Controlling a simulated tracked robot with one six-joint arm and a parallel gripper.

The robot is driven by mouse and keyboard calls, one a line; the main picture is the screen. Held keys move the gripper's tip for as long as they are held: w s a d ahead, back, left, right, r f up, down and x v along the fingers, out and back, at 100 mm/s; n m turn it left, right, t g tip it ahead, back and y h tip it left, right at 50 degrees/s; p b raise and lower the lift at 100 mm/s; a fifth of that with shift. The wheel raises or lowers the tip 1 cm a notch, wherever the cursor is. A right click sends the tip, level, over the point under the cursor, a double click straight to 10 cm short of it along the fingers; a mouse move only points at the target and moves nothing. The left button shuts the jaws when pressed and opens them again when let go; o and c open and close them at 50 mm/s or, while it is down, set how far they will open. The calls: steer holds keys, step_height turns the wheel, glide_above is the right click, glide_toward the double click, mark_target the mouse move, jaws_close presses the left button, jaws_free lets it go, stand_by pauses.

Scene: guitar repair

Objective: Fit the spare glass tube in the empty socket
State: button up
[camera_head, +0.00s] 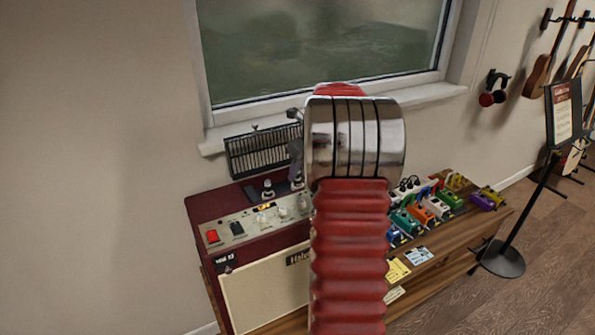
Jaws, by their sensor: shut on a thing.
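The dark red amplifier (211,207) stands on the wooden bench, with small tube-like parts (267,188) on its top. Their glass and sockets are too small to tell apart, and I cannot pick out an empty socket. A black slatted cage (262,152) stands up at the amplifier's rear edge. A grey part of my gripper (295,148) shows beside the cage's right end, above the amplifier. My red arm hides most of the gripper. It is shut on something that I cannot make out. I cannot identify the spare glass tube.
Several coloured pedals (421,215) and paper notes (397,270) lie on the wooden bench (450,248), right of my arm. The window sill (430,95) juts out behind. A sign stand (502,258) is on the floor at right; guitars (540,75) hang beyond.

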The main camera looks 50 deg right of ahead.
steer(key=shift+f, duration=0.45)
stand_by(0.3)
steer(key=o, duration=1.3)
steer(key=shift+c, duration=0.2)
steer(key=shift+d, duration=0.1)
steer(key=shift+c, duration=0.3)
steer(key=shift+r, duration=0.1)
steer(key=shift+o, duration=0.4)
steer(key=shift+w+r, duration=0.1)
steer(key=shift+r, duration=3.8)
